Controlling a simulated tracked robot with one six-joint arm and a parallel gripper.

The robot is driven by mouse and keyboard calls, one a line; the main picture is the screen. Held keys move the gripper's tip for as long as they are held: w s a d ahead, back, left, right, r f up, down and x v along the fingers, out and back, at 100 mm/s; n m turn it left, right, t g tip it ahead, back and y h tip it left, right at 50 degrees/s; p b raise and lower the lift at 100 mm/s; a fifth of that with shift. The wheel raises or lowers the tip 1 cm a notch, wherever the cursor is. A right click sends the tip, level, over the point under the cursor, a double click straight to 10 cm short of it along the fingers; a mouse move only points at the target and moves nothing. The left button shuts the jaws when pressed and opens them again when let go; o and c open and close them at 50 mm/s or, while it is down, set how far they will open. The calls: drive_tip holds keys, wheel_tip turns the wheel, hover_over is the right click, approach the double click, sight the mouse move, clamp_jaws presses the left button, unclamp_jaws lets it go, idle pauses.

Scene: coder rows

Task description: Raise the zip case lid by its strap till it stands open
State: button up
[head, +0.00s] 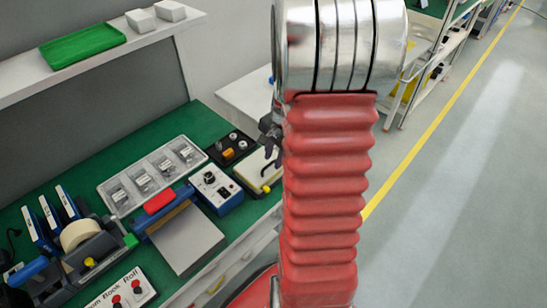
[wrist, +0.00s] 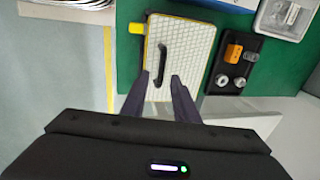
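The zip case (wrist: 186,38) lies flat with its lid down on the green bench top. Its lid is pale with a fine grid, edged in yellow, with a yellow tab (wrist: 137,28) at one corner. A black strap (wrist: 162,62) arches along the lid. My gripper (wrist: 160,77) is open, its two dark fingers apart over the lid, one on either side of the strap's near end. I cannot tell how high the fingertips are above the lid. In the head view the case (head: 252,170) is partly hidden by my arm, and my gripper (head: 271,140) shows only partly.
A black tray (wrist: 236,62) with an orange block and metal knobs lies close beside the case. A clear-lidded box (wrist: 284,18) is beyond it. A blue control box (head: 215,190) stands near the case in the head view. Open floor lies beyond the bench edge.

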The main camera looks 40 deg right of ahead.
clamp_jaws()
idle(1.4)
drive_tip(key=shift+a, duration=0.1)
